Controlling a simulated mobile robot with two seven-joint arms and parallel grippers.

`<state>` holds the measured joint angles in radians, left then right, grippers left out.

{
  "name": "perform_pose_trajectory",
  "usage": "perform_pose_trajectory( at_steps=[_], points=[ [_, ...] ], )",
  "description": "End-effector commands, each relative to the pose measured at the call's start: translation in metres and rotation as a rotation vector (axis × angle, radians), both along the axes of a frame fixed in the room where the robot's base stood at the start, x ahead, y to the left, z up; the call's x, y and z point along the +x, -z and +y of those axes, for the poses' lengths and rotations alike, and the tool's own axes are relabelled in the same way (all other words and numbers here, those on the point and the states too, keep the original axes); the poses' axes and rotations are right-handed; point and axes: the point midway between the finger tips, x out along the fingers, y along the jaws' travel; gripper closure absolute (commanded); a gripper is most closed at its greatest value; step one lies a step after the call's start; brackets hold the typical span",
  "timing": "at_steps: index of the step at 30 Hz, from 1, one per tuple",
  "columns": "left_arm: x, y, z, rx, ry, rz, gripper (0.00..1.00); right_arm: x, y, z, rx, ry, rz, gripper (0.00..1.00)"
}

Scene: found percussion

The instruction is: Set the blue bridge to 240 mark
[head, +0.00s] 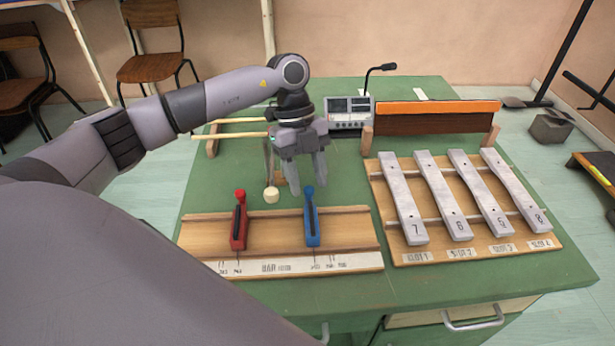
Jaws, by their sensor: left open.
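The blue bridge (312,222) stands on the wooden board (355,222), right of its middle, with a round blue knob on top. A red bridge (239,225) stands on the same board to its left. A white scale strip (290,266) runs along the board's front edge; its marks are too small to read surely. My left gripper (308,184) is open and empty, fingers pointing down, just behind and above the blue bridge's knob. I cannot tell whether a finger touches the knob. My right gripper is not in view.
A rack with several numbered metal bars (436,196) stands on the right of the green table (480,286). Mallets (228,135) lie at the back left. A console with a microphone (349,112) and an orange-topped wooden block (432,122) stand behind.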

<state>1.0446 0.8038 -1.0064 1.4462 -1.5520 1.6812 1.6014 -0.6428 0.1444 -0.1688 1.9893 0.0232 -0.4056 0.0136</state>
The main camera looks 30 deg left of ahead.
Motion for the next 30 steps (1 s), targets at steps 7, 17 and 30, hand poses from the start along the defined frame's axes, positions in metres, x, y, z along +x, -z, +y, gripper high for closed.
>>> perform_pose_trajectory(
  at_steps=[7, 17, 30],
  points=[
    [0.009, -0.038, 0.014, -0.001, -0.003, -0.005, 0.53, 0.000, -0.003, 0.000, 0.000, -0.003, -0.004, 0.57],
    [0.013, -0.062, 0.022, 0.000, -0.002, -0.003, 0.53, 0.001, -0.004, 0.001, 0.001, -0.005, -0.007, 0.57],
    [0.013, -0.062, 0.022, 0.000, -0.002, -0.002, 0.53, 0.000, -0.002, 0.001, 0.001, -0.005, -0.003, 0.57]
  ],
)
